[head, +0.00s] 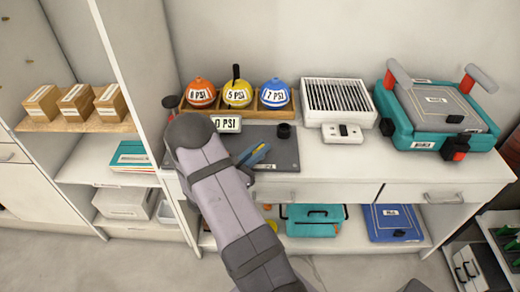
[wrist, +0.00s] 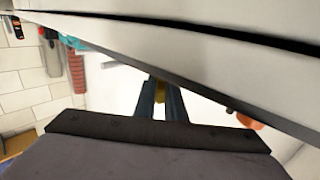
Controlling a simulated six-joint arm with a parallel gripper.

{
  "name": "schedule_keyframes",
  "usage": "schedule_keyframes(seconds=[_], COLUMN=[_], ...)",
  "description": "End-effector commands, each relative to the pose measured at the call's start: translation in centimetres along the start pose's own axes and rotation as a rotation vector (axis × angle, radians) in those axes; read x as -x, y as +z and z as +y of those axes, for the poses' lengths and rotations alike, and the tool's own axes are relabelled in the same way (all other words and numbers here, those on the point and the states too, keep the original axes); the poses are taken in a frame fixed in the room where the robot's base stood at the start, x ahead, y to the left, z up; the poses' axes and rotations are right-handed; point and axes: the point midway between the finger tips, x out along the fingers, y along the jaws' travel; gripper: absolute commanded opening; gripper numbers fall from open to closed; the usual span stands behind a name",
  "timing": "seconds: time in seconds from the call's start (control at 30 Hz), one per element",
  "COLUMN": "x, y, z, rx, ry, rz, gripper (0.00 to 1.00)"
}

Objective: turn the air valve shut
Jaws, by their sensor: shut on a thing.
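My gripper (head: 257,156) is low over the dark mat (head: 284,158) at the bench front, with my arm covering the mat's left part. In the wrist view its blue fingers (wrist: 161,102) are closed on a small yellow piece (wrist: 160,86). The piece is mostly hidden, and I cannot tell whether it is the air valve's handle. A display reading 0 PSI (head: 226,124) stands behind my gripper. A short black knob-like part (head: 283,131) stands on the mat, apart from my gripper to its right.
Orange (head: 200,92), yellow (head: 238,94) and blue (head: 274,93) balls with PSI labels sit in a wooden rack behind. A dark upright stick stands at the yellow ball. A white slatted box (head: 339,100) and a teal case (head: 425,140) are to the right.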

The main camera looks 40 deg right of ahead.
Motion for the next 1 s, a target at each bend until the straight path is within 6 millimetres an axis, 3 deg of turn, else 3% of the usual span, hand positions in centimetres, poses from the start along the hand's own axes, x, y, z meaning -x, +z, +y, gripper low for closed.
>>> schedule_keyframes(seconds=[0.2,0.23,0.3,0.67,1.0], x=[0.0,0.0,0.0,0.3,4.3], y=[0.0,0.0,0.0,0.0,0.0], z=[0.0,0.0,0.0,0.0,-0.1], rx=[0.0,0.0,0.0,0.0,0.001], ry=[-0.001,-0.001,-0.001,-0.002,-0.006], rz=[0.002,0.002,0.002,0.002,0.002], gripper=[0.0,0.17,0.29,0.29,0.29])
